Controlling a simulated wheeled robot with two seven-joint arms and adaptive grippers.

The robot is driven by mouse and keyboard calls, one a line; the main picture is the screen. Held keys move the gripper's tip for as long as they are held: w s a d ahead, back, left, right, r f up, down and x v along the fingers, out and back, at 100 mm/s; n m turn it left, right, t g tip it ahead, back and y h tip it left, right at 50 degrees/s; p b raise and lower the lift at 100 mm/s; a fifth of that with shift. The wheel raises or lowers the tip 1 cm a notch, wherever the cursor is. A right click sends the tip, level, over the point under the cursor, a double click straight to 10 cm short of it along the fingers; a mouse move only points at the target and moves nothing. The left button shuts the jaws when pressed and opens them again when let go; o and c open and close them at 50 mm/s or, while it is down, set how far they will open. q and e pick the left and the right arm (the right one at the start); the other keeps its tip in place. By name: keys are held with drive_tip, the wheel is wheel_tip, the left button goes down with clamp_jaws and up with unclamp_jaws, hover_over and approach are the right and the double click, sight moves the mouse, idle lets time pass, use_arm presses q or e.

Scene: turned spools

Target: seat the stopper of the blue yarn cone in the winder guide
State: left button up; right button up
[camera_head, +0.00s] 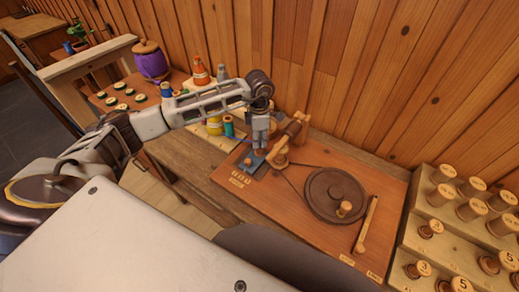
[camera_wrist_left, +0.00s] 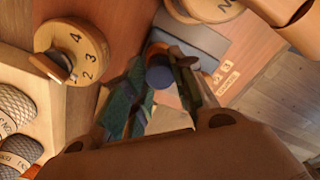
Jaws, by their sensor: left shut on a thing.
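My left gripper (camera_head: 260,140) reaches down over the winder board, just above a small dark blue-grey plate (camera_head: 252,162). I take this plate as the winder guide; it also shows in the left wrist view (camera_wrist_left: 190,42). In that view my left gripper (camera_wrist_left: 155,92) is shut on a small piece with a round blue end (camera_wrist_left: 159,77), likely the stopper. The fingers hide most of it. I cannot tell whether the piece touches the plate. A small blue spool (camera_head: 167,90) stands at the back left; I cannot tell whether it is the blue yarn cone. My right gripper is not in view.
The winder board (camera_head: 290,208) carries a dark wheel (camera_head: 335,194), a wooden roller (camera_head: 292,130) and a crank bar (camera_head: 366,225). A stepped rack (camera_head: 425,205) of numbered spools stands right. Orange (camera_head: 200,73) and grey (camera_head: 222,73) cones stand behind my arm.

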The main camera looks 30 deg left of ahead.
use_arm(q)
drive_tip(key=shift+f, duration=0.25)
drive_tip(key=o, duration=1.2)
drive_tip(key=shift+c, duration=0.2)
drive_tip(key=shift+r, duration=0.15)
drive_tip(key=shift+r+p, duration=2.05)
drive_tip(key=shift+r, duration=2.4)
